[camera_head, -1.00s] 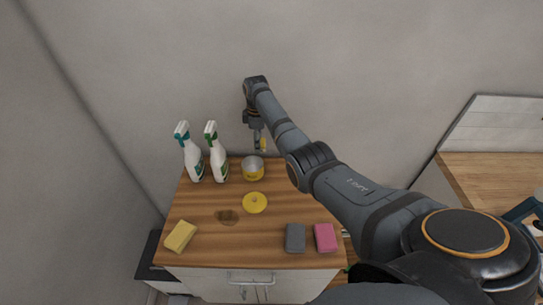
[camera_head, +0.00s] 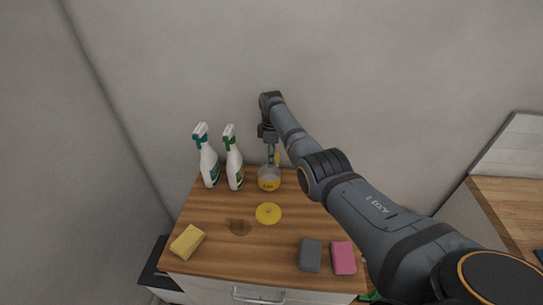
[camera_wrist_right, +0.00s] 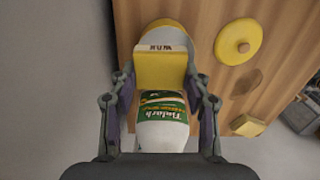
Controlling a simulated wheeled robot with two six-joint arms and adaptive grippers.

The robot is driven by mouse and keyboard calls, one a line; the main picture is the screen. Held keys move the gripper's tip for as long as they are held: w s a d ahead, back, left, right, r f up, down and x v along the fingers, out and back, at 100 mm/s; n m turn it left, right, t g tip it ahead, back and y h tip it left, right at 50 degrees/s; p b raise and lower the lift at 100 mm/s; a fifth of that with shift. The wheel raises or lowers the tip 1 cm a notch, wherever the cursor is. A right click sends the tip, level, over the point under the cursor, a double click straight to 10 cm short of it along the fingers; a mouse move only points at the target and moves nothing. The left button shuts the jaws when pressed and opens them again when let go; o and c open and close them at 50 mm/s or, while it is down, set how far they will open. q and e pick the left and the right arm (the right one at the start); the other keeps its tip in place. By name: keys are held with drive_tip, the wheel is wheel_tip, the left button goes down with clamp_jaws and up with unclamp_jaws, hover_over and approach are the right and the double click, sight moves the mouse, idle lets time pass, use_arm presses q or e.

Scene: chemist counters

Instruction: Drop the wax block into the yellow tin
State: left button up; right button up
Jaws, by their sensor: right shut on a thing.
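The yellow tin (camera_head: 269,184) stands open near the back edge of the wooden counter. My right gripper (camera_head: 271,160) is above it and shut on the wax block (camera_head: 277,159), a small yellow block. In the right wrist view the wax block (camera_wrist_right: 160,70), with a pale lettered band, sits between the fingers of the right gripper (camera_wrist_right: 160,90). It covers part of the tin (camera_wrist_right: 165,28) beyond it, so I cannot tell whether its lower end is inside the rim. The yellow lid (camera_head: 268,213) lies in front of the tin. My left gripper is not in view.
A teal-topped spray bottle (camera_head: 208,162) and a green-topped spray bottle (camera_head: 234,166) stand close left of the tin. A yellow sponge (camera_head: 187,242), grey block (camera_head: 310,255) and pink sponge (camera_head: 343,258) lie along the front. A brown stain (camera_head: 238,227) marks the counter (camera_head: 225,260).

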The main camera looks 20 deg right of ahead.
drive_tip(key=shift+f, duration=0.1)
drive_tip(key=o, duration=1.2)
drive_tip(key=shift+o, duration=0.2)
wheel_tip(320, 180, up, 12)
drive_tip(key=shift+f, duration=0.15)
